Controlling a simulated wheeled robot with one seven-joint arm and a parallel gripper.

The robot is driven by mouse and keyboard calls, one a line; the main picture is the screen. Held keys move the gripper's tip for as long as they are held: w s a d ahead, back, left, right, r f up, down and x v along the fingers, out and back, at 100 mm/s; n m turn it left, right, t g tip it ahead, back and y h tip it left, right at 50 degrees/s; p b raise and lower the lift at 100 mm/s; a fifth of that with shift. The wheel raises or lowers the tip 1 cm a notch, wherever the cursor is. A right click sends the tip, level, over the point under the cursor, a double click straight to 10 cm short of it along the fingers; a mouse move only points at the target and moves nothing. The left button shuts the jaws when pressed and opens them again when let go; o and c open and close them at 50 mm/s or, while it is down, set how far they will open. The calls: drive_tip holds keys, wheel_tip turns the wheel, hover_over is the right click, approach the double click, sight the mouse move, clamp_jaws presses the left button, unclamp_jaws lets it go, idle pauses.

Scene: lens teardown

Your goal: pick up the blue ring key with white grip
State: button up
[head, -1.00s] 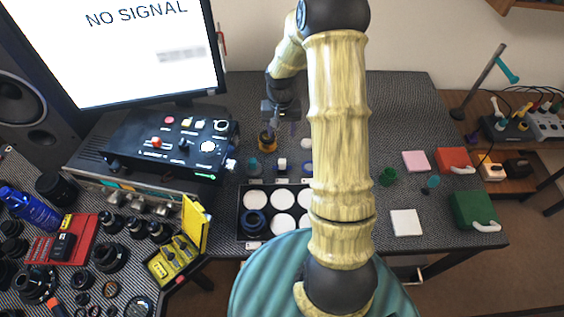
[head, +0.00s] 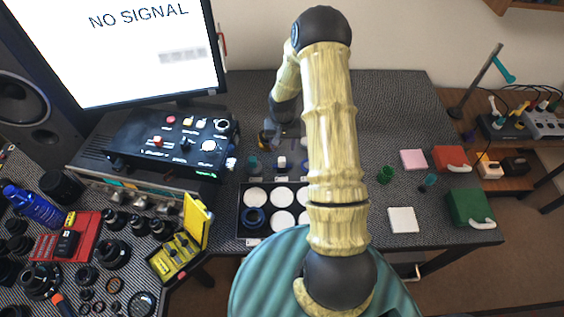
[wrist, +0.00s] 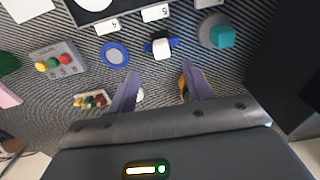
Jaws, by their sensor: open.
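The blue ring key with a white grip (wrist: 161,47) lies on the dark woven bench top. Its pale block-shaped grip sits on a blue base. It also shows in the head view as a small white and blue piece (head: 282,162), in front of my gripper. My gripper (wrist: 160,88) is open, with its two purple-grey fingers apart and nothing held between them. The key is beyond the fingertips in the wrist view, apart from them. In the head view my gripper (head: 288,138) is partly hidden and blends into the bench.
A flat blue ring (wrist: 115,53) and a teal-topped grey disc (wrist: 218,36) flank the key. A yellow-orange part (wrist: 183,86) is by the right finger. A compartmented tray (head: 240,226) is nearer the robot. The control box (head: 130,150) stands to the left.

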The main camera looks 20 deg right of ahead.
sight(282, 159)
drive_tip(key=shift+f+p, duration=0.4)
drive_tip(key=shift+f, duration=1.85)
drive_tip(key=shift+f, duration=0.15)
drive_tip(key=shift+a+f+p, duration=0.1)
drive_tip(key=shift+f+p, duration=0.5)
drive_tip(key=shift+w+f+p, duration=0.1)
drive_tip(key=shift+f+p, duration=0.45)
drive_tip(key=shift+f, duration=1.3)
drive_tip(key=c, duration=1.1)
